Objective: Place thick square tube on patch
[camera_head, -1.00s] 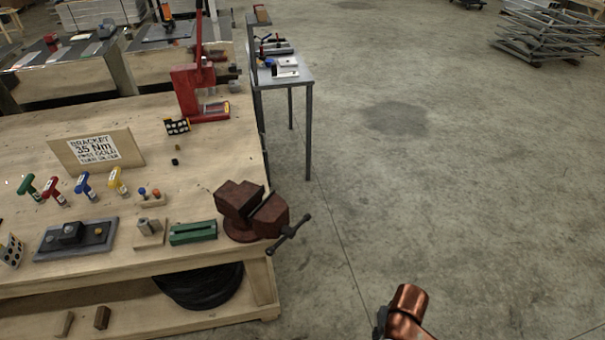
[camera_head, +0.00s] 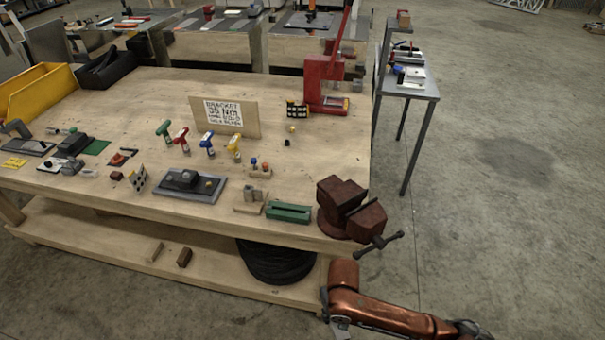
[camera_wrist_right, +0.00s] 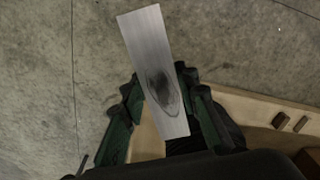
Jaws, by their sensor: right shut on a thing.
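My right gripper (camera_wrist_right: 160,94), with dark green fingers, is shut on a silver metal bar with a dark oval smudge, probably the thick square tube (camera_wrist_right: 146,38). The bar runs lengthwise between the fingers, slightly tilted in the right wrist view, and extends beyond the fingertips. In the head view my copper right arm shows at the bottom, in front of the workbench; the gripper and the bar cannot be made out there. My left gripper is not in view. I cannot tell which surface is the patch; a small green mat (camera_head: 96,147) lies at the bench's left.
The wooden workbench (camera_head: 300,160) carries a red-brown vise (camera_head: 345,208) at its front right corner, a green block (camera_head: 288,211), T-handle tools, a sign (camera_head: 224,114) and a red press (camera_head: 322,80). A yellow bin (camera_head: 40,92) stands left.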

